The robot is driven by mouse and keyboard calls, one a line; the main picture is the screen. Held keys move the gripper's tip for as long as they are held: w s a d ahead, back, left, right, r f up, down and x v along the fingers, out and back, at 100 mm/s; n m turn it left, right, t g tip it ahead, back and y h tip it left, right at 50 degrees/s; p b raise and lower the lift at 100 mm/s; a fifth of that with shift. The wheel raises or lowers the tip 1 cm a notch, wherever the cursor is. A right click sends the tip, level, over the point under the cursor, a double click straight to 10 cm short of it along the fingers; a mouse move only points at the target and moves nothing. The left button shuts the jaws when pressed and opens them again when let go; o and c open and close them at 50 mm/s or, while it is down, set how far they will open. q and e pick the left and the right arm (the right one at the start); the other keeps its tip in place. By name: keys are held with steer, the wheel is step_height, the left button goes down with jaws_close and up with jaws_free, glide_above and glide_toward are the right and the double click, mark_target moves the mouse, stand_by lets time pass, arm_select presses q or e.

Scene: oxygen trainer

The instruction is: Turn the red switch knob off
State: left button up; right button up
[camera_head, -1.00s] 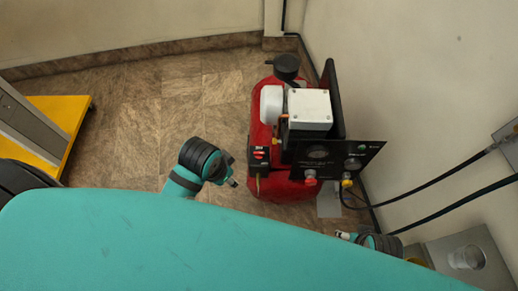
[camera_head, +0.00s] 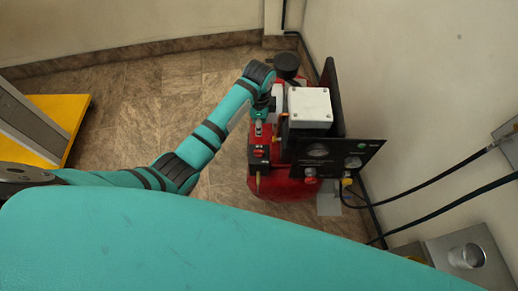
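The red switch knob (camera_head: 259,153) sits on a small black switch box on the left side of a red compressor (camera_head: 290,190). My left arm reaches in from the left, and its wrist bends down beside the compressor. The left gripper (camera_head: 259,130) is small in the view, just behind the switch box and close to the red knob. I cannot tell whether it touches the knob or whether its fingers are open. My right gripper is not in view.
A white box (camera_head: 310,104) is on top. Black hoses (camera_head: 440,180) run to the right wall. A yellow platform (camera_head: 65,115) stands left. Floor between is clear.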

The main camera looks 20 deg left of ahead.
mark_target(259, 151)
arm_select(q)
step_height(259, 151, down, 17)
steer(key=b, duration=0.3)
steer(key=shift+c, duration=0.2)
jaws_close()
